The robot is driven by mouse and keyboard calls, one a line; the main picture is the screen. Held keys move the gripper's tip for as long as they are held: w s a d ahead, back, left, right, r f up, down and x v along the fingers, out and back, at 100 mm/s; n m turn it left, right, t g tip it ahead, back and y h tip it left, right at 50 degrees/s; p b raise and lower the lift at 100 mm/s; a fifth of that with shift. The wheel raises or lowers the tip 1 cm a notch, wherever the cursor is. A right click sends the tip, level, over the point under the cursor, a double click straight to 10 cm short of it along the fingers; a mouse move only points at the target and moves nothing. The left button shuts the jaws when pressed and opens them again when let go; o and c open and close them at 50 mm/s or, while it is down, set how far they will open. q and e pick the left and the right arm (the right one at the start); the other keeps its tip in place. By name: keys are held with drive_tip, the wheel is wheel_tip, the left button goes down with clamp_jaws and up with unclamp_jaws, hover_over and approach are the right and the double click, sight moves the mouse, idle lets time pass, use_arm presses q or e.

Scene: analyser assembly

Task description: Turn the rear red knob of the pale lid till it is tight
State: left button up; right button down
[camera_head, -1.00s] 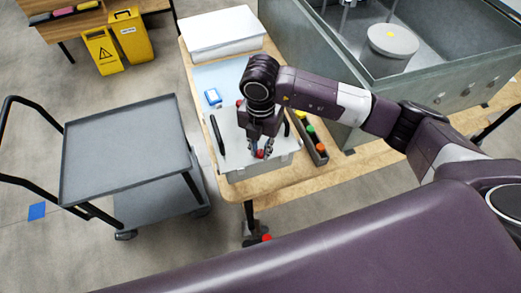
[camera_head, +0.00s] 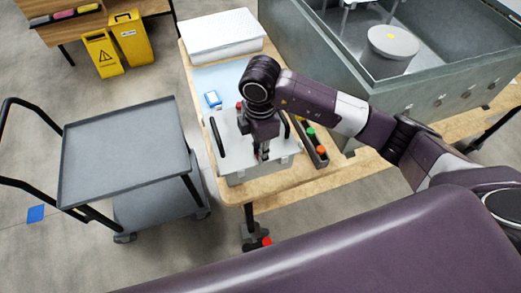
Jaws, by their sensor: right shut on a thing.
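The pale lid (camera_head: 232,150) lies on a pale box on the wooden table, with a black handle (camera_head: 217,138) on its left side and another on its right side. One red knob (camera_head: 239,104) shows at the lid's far edge, clear of my gripper. My right gripper (camera_head: 262,156) points down at the lid's near edge. It is shut on the other red knob, the near one, which its fingers mostly hide; only a little red shows there. How tight either knob is cannot be seen. My left gripper is out of view.
A dark tray (camera_head: 322,161) with coloured caps stands close to the lid's right. A blue-and-white item (camera_head: 213,99) and a white box (camera_head: 222,35) lie behind. A large grey-green tank (camera_head: 400,95) stands right; a grey cart (camera_head: 122,150) stands left of the table (camera_head: 285,185).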

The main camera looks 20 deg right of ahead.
drive_tip(key=shift+w+r+m, duration=0.15)
drive_tip(key=shift+m, duration=0.25)
drive_tip(key=c, duration=2.1)
unclamp_jaws()
drive_tip(key=o, duration=0.3)
drive_tip(key=shift+o, duration=0.2)
wheel_tip(320, 180, up, 12)
